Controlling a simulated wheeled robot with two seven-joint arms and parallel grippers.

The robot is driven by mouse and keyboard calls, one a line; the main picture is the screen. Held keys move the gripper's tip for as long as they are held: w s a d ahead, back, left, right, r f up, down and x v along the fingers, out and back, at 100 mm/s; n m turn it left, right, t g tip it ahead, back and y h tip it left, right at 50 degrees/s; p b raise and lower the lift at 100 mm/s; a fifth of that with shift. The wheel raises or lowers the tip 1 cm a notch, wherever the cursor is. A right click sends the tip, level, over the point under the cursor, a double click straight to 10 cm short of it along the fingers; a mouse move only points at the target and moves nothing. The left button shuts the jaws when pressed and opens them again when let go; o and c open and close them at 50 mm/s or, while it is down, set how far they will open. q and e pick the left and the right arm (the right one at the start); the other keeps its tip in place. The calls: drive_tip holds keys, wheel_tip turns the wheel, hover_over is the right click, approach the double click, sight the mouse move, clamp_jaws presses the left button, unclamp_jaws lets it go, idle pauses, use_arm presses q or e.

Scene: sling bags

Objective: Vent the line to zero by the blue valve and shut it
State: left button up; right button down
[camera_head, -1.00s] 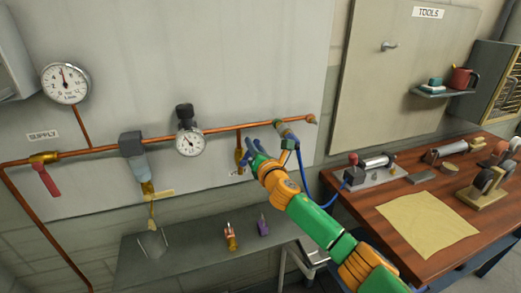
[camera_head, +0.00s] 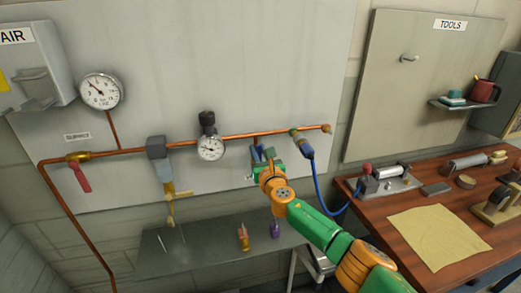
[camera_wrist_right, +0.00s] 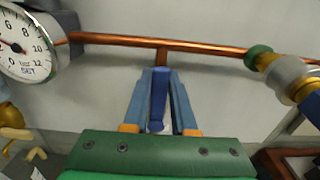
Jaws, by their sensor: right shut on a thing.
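The blue valve hangs on a short copper stub below the copper line (camera_head: 240,137). In the right wrist view its blue lever (camera_wrist_right: 158,98) points down between my fingers. My right gripper (camera_head: 263,155) is shut on this lever; it also shows in the wrist view (camera_wrist_right: 158,100). The valve body is mostly hidden behind my fingers. The large white gauge (camera_head: 100,91) has its needle toward the upper left, its figures too small to read. A smaller set gauge (camera_head: 210,148) sits on the regulator; its needle is hard to read. My left gripper is out of view.
The supply valve has a red lever (camera_head: 81,177) hanging down. A hose coupling (camera_head: 301,144) with a blue hose (camera_head: 322,190) is just right of my gripper. A grey shelf (camera_head: 205,245) is below. A wooden bench (camera_head: 480,235) with tools stands at right.

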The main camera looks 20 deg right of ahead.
drive_tip(key=shift+f, duration=0.15)
drive_tip(key=c, duration=0.7)
unclamp_jaws()
drive_tip(key=shift+s, duration=0.1)
drive_tip(key=shift+s+r+p, duration=0.2)
drive_tip(key=shift+s+p, duration=0.05)
drive_tip(key=shift+p, duration=0.15)
drive_tip(key=s, duration=0.2)
drive_tip(key=s+p, duration=0.1)
drive_tip(key=s, duration=0.3)
drive_tip(key=shift+s+a+f, duration=0.15)
drive_tip(key=shift+s+a, duration=0.1)
